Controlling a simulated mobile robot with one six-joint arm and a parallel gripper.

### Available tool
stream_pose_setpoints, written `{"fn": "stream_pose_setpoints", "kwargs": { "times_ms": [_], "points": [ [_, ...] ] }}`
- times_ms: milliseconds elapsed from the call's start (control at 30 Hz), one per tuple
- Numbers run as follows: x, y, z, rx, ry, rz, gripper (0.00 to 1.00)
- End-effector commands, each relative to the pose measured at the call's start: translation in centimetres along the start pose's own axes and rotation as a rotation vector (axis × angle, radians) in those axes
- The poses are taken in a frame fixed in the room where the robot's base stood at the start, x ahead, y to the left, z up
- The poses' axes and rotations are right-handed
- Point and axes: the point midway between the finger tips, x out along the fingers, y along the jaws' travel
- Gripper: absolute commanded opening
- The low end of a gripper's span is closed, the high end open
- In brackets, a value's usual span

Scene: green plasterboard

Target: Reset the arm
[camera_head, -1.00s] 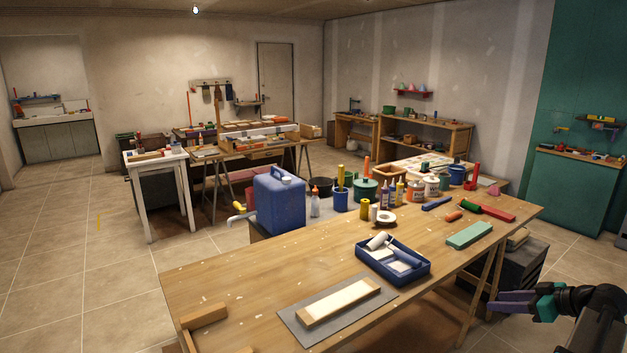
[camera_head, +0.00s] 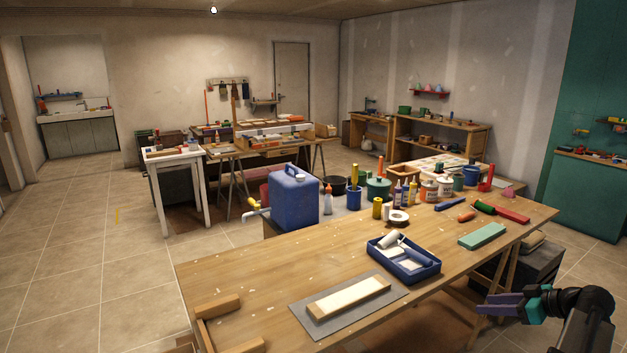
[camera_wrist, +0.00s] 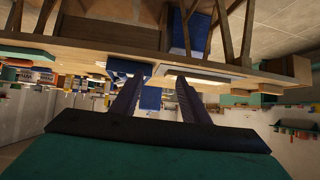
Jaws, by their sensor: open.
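My gripper (camera_head: 500,302) is at the lower right of the head view, beside the right side of the wooden workbench (camera_head: 255,285) and apart from it. Its purple fingers point left toward the bench. In the wrist view the two dark fingers (camera_wrist: 158,100) stand apart with nothing held between them. The wrist view looks upside down, with the bench edge (camera_wrist: 200,66) across its upper part. My arm is partly cut off at the head view's lower right corner.
A white table (camera_head: 175,153) stands at left. Tiled floor (camera_head: 80,260) is open at left.

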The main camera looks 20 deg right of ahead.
Motion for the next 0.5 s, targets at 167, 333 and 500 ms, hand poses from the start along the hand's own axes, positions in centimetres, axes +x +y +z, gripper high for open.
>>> {"fn": "stream_pose_setpoints", "kwargs": {
  "times_ms": [167, 333, 500],
  "points": [
    [4.8, -2.2, -0.5, -0.010, -0.005, -0.075, 0.42],
    [10.9, -5.9, -0.7, -0.020, -0.017, -0.176, 0.42],
    [16.8, -10.4, -0.1, -0.029, -0.047, -0.278, 0.42]
  ]
}}
